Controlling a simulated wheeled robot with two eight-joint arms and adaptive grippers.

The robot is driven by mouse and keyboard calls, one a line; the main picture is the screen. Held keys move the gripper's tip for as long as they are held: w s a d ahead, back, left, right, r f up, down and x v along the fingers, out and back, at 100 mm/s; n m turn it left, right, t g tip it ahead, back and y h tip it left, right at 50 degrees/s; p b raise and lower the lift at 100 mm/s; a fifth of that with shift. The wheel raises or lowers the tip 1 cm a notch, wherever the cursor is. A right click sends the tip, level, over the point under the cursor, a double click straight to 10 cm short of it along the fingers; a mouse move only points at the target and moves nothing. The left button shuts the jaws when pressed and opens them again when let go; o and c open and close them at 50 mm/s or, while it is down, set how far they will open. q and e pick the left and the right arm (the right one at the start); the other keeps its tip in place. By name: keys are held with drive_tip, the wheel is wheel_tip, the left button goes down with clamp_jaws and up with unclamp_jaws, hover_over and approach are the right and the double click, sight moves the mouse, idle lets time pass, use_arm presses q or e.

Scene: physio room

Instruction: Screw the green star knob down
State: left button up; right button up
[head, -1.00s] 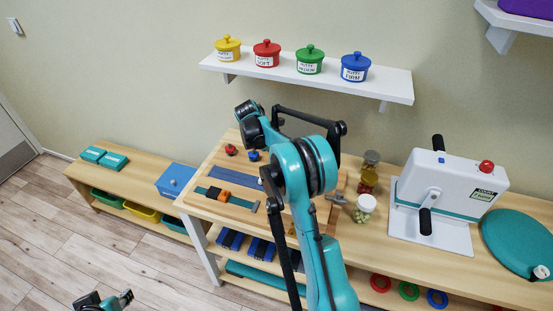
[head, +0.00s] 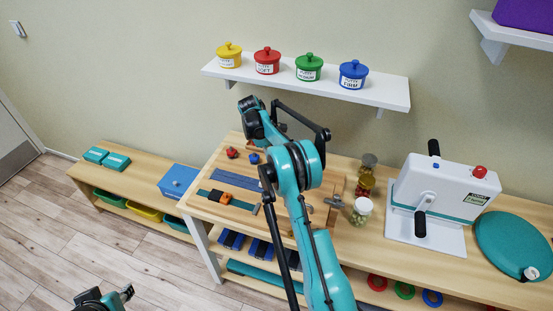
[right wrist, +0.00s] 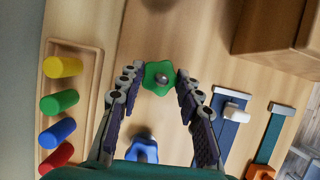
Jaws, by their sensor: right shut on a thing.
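The green star knob (right wrist: 155,70) is in the right wrist view, with a grey round centre. My right gripper (right wrist: 160,77) is shut on it, one fingertip on each side. The knob stands over a light wooden board (right wrist: 130,120); how far down it sits I cannot tell. In the head view my right arm hides the green knob and the gripper. My left gripper (head: 122,297) is low at the left edge of the head view, away from the board, and only partly visible; its jaws are unclear.
A blue star knob (right wrist: 143,149) stands close to the right gripper, and a red knob (head: 232,153) is on the board. A tray (right wrist: 96,62) of coloured pegs and sliding bars (right wrist: 230,118) flank it. Jars (head: 362,210) stand to the right.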

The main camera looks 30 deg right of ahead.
drive_tip(key=m+p, duration=0.1)
drive_tip(key=m, duration=0.1)
drive_tip(key=m+g+y, duration=0.1)
drive_tip(key=m, duration=0.1)
drive_tip(key=shift+d+r+m+y+p, duration=0.1)
drive_tip(key=shift+d+m+y+p, duration=0.1)
drive_tip(key=shift+m+y+p, duration=0.15)
drive_tip(key=m+y, duration=0.1)
drive_tip(key=m, duration=0.1)
drive_tip(key=m+p, duration=0.1)
drive_tip(key=m, duration=0.1)
drive_tip(key=shift+w+d+m+y, duration=0.1)
drive_tip(key=shift+m+y, duration=0.15)
drive_tip(key=shift+y, duration=0.1)
drive_tip(key=m, duration=0.2)
drive_tip(key=m+y+p, duration=0.1)
drive_tip(key=m, duration=0.1)
drive_tip(key=shift+d+m+y, duration=0.15)
drive_tip(key=shift+m+y, duration=0.15)
drive_tip(key=shift+m+t+y, duration=0.35)
drive_tip(key=shift+m, duration=0.75)
drive_tip(key=shift+m+t+y, duration=0.35)
drive_tip(key=shift+m, duration=0.75)
drive_tip(key=o, duration=1.2)
drive_tip(key=shift+c, duration=0.2)
